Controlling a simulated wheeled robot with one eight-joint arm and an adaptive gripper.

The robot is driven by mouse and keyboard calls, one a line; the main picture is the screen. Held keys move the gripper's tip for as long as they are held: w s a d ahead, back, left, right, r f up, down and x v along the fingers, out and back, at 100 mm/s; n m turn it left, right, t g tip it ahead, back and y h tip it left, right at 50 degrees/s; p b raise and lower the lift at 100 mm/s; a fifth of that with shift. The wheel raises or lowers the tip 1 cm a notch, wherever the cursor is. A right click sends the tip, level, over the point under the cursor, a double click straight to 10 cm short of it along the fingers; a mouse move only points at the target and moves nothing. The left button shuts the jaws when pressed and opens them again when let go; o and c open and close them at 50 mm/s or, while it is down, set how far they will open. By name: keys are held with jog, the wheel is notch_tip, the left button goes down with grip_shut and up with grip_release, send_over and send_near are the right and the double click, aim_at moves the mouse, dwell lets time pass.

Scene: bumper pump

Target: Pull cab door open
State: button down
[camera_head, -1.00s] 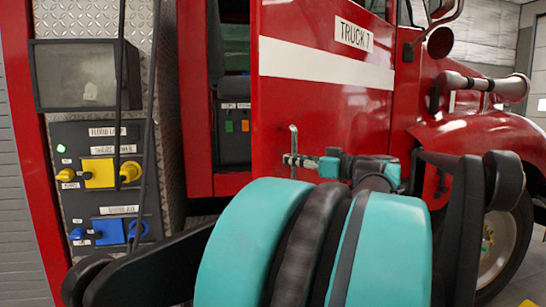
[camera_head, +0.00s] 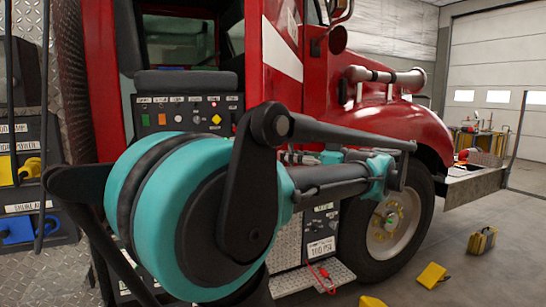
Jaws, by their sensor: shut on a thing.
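The red cab door (camera_head: 284,85) with its white stripe stands open, swung well out from the truck and seen steeply from the side. The cab opening (camera_head: 190,45) is wide to its left, showing a dark interior and a switch panel (camera_head: 185,112). My gripper (camera_head: 292,158) is at the outer side of the door, at the height of its handle, and is shut on the door handle. My own teal and black arm hides the lower door and most of the gripper. The handle itself is hardly visible.
The truck's front wheel (camera_head: 385,222) and red fender (camera_head: 400,120) are to the right. A metal step (camera_head: 310,278) lies below. Open floor lies at right. A pump panel (camera_head: 25,180) is at left.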

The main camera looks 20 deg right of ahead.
jog(key=shift+s+d, duration=0.35)
jog(key=shift+d, duration=0.15)
jog(key=c, duration=1.4)
grip_release()
jog(key=shift+r, duration=0.1)
send_near(272, 117)
jog(key=x, duration=0.4)
jog(key=shift+w+a, duration=0.1)
jog(key=shift+a, duration=0.1)
